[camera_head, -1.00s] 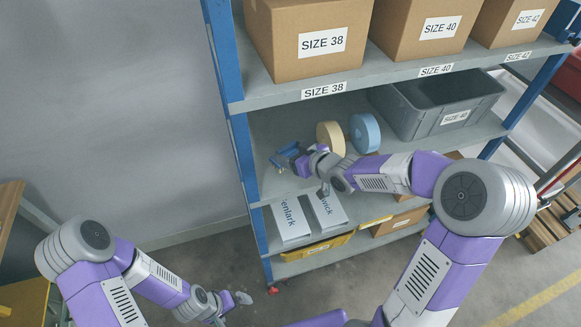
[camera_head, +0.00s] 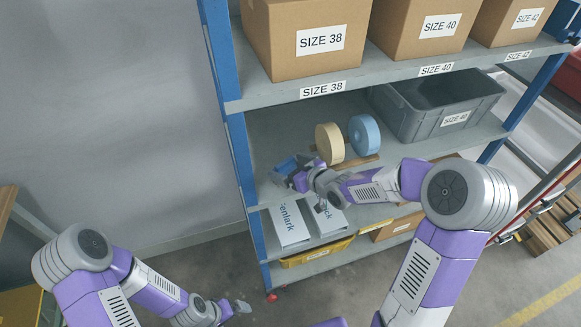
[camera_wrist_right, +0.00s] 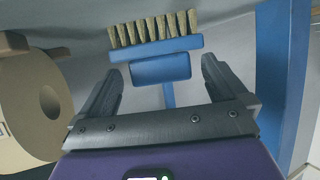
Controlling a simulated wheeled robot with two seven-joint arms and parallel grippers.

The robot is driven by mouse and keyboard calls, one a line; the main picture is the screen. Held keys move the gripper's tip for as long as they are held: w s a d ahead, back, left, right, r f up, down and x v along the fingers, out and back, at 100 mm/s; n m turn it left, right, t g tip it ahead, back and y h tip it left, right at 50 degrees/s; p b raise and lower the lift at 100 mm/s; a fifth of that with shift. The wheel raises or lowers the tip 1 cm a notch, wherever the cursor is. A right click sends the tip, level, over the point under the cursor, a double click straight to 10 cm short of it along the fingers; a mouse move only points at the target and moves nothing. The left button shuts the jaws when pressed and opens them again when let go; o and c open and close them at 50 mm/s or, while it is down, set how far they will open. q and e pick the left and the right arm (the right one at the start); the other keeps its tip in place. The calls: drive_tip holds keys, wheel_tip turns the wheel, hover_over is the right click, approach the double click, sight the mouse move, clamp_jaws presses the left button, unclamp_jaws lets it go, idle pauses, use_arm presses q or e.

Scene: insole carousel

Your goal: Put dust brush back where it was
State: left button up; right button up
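The dust brush (camera_wrist_right: 168,50) has a blue body and a row of pale bristles. In the right wrist view it lies just ahead of my right gripper (camera_wrist_right: 160,67), with its lower blue block between the spread fingertips and gaps on both sides. In the head view the brush (camera_head: 283,166) shows as a small blue shape at the left end of the middle shelf (camera_head: 275,125). My right gripper (camera_head: 293,176) is beside it and partly covers it. My left gripper (camera_head: 236,307) hangs empty low over the floor; its finger opening is unclear.
A cream tape roll (camera_head: 328,143) and a blue roll (camera_head: 364,135) stand right of my right gripper. A grey bin (camera_head: 440,125) is farther right. The blue rack post (camera_head: 238,150) stands close on the left. White boxes (camera_head: 290,226) lie on the shelf below.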

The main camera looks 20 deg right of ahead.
drive_tip(key=shift+r, duration=0.2)
drive_tip(key=p+v, duration=0.4)
drive_tip(key=v, duration=0.8)
drive_tip(key=s+a+f+m+g, duration=0.2)
drive_tip(key=a+f, duration=0.1)
drive_tip(key=f, duration=0.6)
drive_tip(key=s+a+f+m+g, duration=0.1)
drive_tip(key=a+f+m+g, duration=0.2)
drive_tip(key=f, duration=0.5)
drive_tip(key=s+a+f+m+g, duration=0.1)
drive_tip(key=s+a+f+g, duration=0.2)
drive_tip(key=s+f, duration=0.4)
drive_tip(key=s+a+f+m+g+h, duration=0.1)
drive_tip(key=s+a+f+g, duration=0.2)
drive_tip(key=s+f, duration=0.3)
drive_tip(key=shift+s+f+m+g, duration=0.3)
drive_tip(key=shift+s+f, duration=0.05)
drive_tip(key=shift+s, duration=0.25)
